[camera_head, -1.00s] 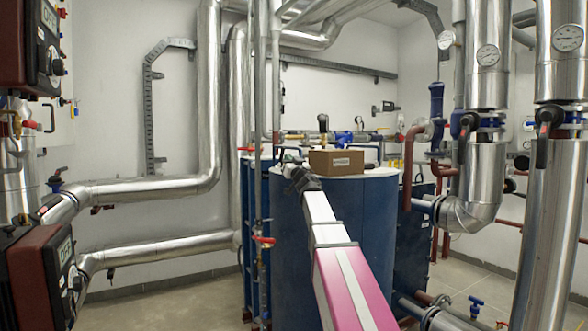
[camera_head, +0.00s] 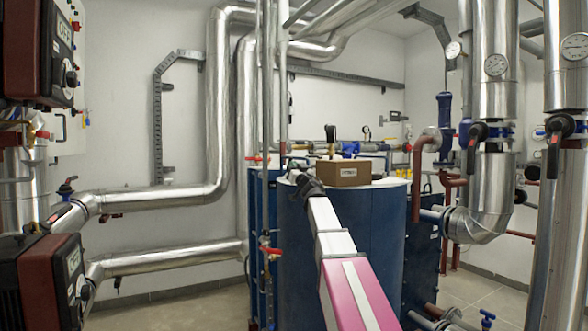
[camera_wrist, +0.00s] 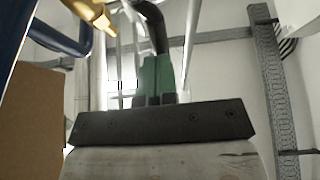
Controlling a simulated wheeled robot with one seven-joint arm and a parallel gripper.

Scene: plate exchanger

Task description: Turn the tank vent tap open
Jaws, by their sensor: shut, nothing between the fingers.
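My gripper (camera_wrist: 156,72) shows in the wrist view as green and dark fingers close together above a black bar, with nothing held. A brass fitting (camera_wrist: 92,12) is at the upper left of that view, beside a blue curved part (camera_wrist: 78,44); both are apart from the fingers. I cannot tell for sure whether this is the vent tap or how its handle stands. In the head view my arm reaches over the blue tank (camera_head: 375,225), its wrist at the left of the pale lid; the fingertips are hidden. A brass fitting with a dark top (camera_head: 331,140) shows behind the box.
A brown cardboard box (camera_head: 342,174) sits on the tank lid, right of my wrist; its side (camera_wrist: 30,120) fills the wrist view's left. A vertical pipe with a red-handled valve (camera_head: 270,250) stands left of the tank. Silver insulated pipes (camera_head: 490,185) stand at the right.

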